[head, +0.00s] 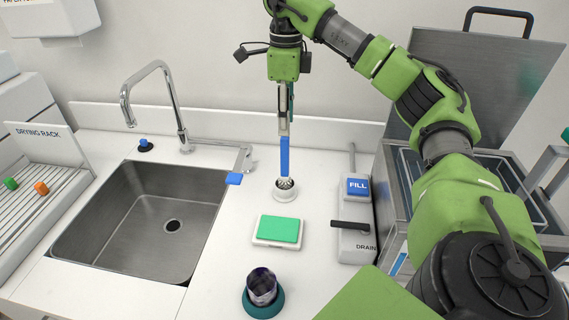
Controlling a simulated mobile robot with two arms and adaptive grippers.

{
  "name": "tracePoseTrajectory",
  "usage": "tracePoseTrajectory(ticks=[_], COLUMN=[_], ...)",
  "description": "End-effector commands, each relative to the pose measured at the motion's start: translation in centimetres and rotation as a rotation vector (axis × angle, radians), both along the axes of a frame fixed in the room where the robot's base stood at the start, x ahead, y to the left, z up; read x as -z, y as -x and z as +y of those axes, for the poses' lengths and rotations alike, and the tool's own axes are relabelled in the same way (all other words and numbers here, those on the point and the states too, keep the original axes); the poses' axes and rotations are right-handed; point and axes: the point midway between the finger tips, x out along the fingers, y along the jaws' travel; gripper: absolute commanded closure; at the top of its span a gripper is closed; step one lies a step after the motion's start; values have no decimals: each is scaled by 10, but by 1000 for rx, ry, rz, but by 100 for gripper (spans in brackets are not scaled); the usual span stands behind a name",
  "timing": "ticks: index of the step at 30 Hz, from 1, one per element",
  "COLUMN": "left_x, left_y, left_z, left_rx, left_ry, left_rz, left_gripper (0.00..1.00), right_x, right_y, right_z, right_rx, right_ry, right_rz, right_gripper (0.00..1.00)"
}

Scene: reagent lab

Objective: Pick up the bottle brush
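The bottle brush (285,156) has a flat blue handle that stands upright. Its pale bristled lower end sits in a small round white holder (286,194) on the counter. My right gripper (285,130) points straight down directly above the brush, with its fingertips at the top of the blue handle. The fingers show nearly edge-on, so I cannot tell whether they are closed on the handle. My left gripper is not in view.
A green sponge on a white dish (259,243) and a dark cup on a teal base (262,288) stand in front. The sink (120,230) and faucet (165,95) are left. A FILL/DRAIN unit (352,247) and an open-lidded metal bath (400,190) are right.

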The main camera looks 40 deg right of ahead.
Motion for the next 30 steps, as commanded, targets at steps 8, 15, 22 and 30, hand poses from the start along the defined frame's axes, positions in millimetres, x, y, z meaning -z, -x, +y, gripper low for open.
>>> tracePoseTrajectory(ticks=[8,15,22,30], left_x=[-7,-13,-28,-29], left_y=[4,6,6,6], left_z=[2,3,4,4], left_rx=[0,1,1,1], left_ry=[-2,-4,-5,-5], left_rz=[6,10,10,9], left_gripper=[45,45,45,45], right_x=[49,65,99,112], right_y=[0,-2,-7,-8], right_z=[0,-1,-4,-4], right_rx=[0,0,0,0], right_ry=[0,0,0,-1], right_rz=[2,2,3,-1], right_gripper=[65,65,65,65])
